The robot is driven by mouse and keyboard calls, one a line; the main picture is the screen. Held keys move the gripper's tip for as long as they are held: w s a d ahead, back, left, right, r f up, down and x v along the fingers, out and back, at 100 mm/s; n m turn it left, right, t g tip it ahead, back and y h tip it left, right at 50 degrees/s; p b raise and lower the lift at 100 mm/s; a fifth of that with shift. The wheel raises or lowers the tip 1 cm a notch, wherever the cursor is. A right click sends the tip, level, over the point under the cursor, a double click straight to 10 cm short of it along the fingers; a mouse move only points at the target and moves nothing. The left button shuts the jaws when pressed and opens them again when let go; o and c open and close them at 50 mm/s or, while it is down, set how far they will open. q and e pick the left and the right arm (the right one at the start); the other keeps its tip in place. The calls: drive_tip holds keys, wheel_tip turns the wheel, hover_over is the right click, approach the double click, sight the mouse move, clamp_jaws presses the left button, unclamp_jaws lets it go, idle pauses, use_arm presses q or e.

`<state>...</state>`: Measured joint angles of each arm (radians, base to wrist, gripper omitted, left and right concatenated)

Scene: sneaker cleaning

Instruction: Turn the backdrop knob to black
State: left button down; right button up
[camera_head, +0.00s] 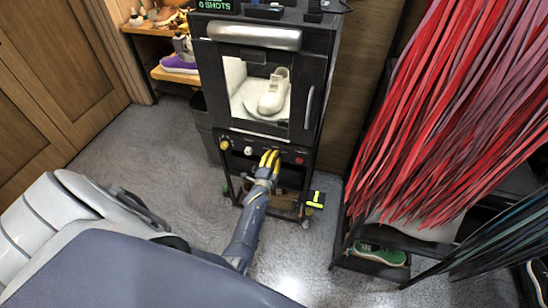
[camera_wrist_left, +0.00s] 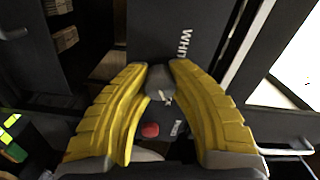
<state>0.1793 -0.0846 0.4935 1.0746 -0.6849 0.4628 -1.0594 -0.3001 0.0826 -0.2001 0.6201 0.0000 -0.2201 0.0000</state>
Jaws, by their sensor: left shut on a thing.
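The backdrop knob (camera_wrist_left: 158,82) is grey with a small white mark and sits between my yellow fingertips in the left wrist view. My left gripper (camera_head: 269,158) is shut on it at the front panel below the photo box (camera_head: 314,90). It also shows in the left wrist view (camera_wrist_left: 159,70). The gripper hides the knob in the head view. A label (camera_wrist_left: 186,45) starting "WHIT" is printed beside the knob; its end is unclear. Which setting the knob points to cannot be told. My right gripper is not in view.
On the same panel are a yellow knob (camera_head: 224,145), a white knob (camera_head: 248,151) and a red button (camera_head: 300,161). A white sneaker (camera_head: 274,92) stands inside the box. Red strips (camera_head: 440,110) hang at the right. The grey floor (camera_head: 130,150) at left is clear.

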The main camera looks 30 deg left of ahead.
use_arm(q)
drive_tip(key=shift+w+d+r, duration=0.15)
drive_tip(key=shift+r, duration=0.05)
drive_tip(key=c, duration=1.1)
unclamp_jaws()
drive_tip(key=shift+f, duration=0.1)
drive_tip(key=shift+o, duration=0.2)
drive_tip(key=shift+s+f, duration=0.1)
drive_tip(key=shift+s, duration=0.15)
drive_tip(key=v, duration=1.1)
drive_tip(key=shift+s, duration=0.35)
drive_tip(key=shift+d, duration=0.15)
